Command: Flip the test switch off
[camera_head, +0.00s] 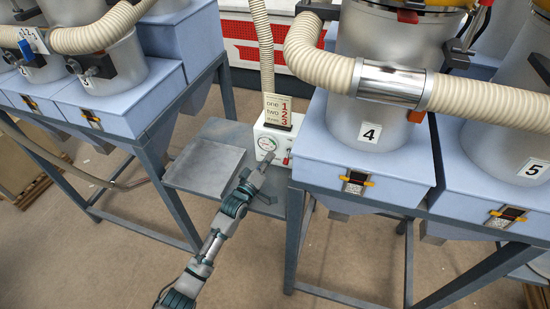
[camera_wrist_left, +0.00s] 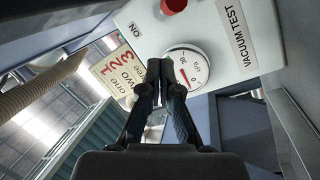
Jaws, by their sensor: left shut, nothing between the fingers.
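The white vacuum test box (camera_head: 278,133) stands on a small grey table between the machine stands, with a round gauge (camera_head: 267,143) on its face. A small red-tipped part (camera_head: 287,157), apparently the test switch, shows at its lower right. My left gripper (camera_head: 264,164) is shut and empty in front of the box. In the wrist view its fingertips (camera_wrist_left: 166,66) overlap the gauge's edge (camera_wrist_left: 195,62); contact cannot be told.
A number card (camera_head: 278,108) stands on the box, with a ribbed hose (camera_head: 263,45) behind it. Blue hopper stands (camera_head: 360,150) close in on the right and others (camera_head: 120,105) on the left. The grey table top (camera_head: 205,165) is clear left of the box.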

